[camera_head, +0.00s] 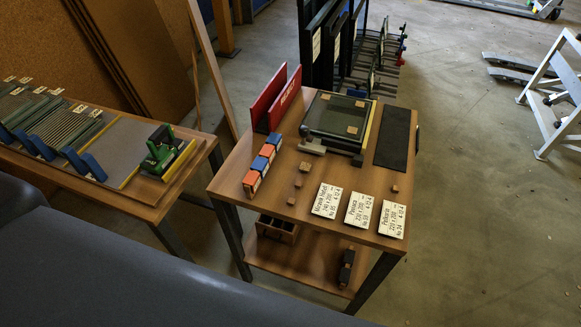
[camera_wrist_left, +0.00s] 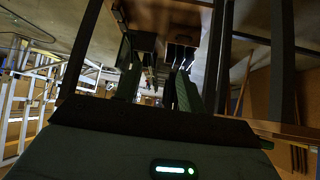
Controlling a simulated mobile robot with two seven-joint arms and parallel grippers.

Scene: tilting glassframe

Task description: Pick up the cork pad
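Several small brown cork pads show in the head view. One cork pad (camera_head: 305,167) lies on the wooden table behind a second pad (camera_head: 298,182) and a third pad (camera_head: 291,200). Another (camera_head: 395,188) lies alone to the right, by the labels. A few flat tan squares (camera_head: 352,129) rest on the dark glass frame (camera_head: 333,116). My left gripper (camera_wrist_left: 157,88) shows only in the left wrist view; its two dark fingers stand apart with nothing seen between them. No cork pad can be made out there. My right gripper is not in view.
White labels (camera_head: 361,210) lie along the table's front (camera_head: 235,180). Orange and blue blocks (camera_head: 258,170), red upright panels (camera_head: 276,100) and a black mat (camera_head: 393,138) are also on it. A second bench (camera_head: 120,190) stands left.

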